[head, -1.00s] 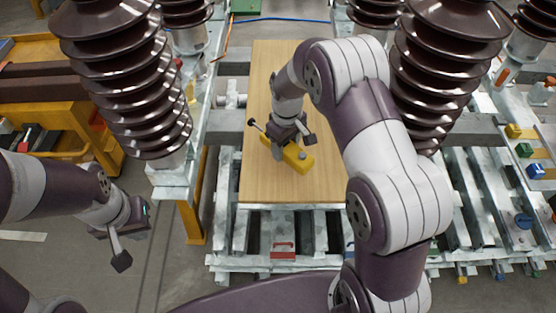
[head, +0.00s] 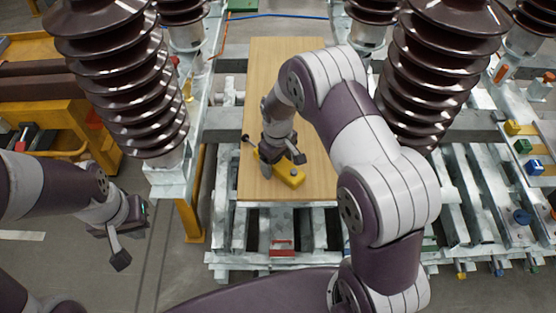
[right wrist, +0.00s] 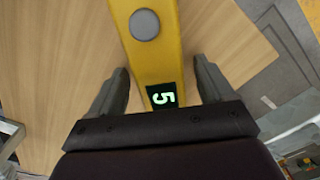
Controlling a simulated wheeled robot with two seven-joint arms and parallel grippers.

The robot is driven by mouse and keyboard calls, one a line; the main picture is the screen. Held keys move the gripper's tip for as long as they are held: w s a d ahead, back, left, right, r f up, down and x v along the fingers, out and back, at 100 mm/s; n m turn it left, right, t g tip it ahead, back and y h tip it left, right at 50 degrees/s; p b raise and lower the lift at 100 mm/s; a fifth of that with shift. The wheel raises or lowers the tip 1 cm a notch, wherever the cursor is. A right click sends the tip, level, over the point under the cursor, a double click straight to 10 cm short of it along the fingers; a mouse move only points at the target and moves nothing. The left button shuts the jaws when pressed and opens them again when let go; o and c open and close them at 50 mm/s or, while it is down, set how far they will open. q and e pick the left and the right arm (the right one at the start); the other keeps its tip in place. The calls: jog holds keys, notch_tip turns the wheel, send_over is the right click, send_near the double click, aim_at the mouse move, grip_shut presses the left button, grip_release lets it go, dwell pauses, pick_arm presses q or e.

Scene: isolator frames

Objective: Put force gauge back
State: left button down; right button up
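The force gauge (head: 291,175) is a long yellow device with a round grey button and a display reading 5. It lies at the near part of a wooden board (head: 285,80). The right wrist view shows the gauge (right wrist: 156,50) from above, running between the fingers. My right gripper (head: 274,156) is over the gauge, one finger on each side, with a visible gap on both sides (right wrist: 163,75). It is open. My left gripper (head: 122,235) hangs at the left, away from the board; its opening is not clear.
Tall brown ribbed insulators (head: 120,80) flank the board at left and right. A metal frame (head: 310,225) with a small red-handled item (head: 282,247) lies in front. An orange cart (head: 75,125) stands at left. The far half of the board is clear.

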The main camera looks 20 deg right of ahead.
aim_at(280, 163)
notch_tip(280, 163, up, 13)
jog(key=s+d+m, duration=0.1)
jog(key=s+m, duration=0.1)
jog(key=s, duration=0.6)
jog(key=s+d+r+m+t, duration=0.1)
jog(key=s+d+m, duration=0.1)
jog(key=s, duration=0.6)
jog(key=shift+s+r+m+p, duration=0.25)
jog(key=shift+s+m+p, duration=0.1)
jog(key=shift+m, duration=0.45)
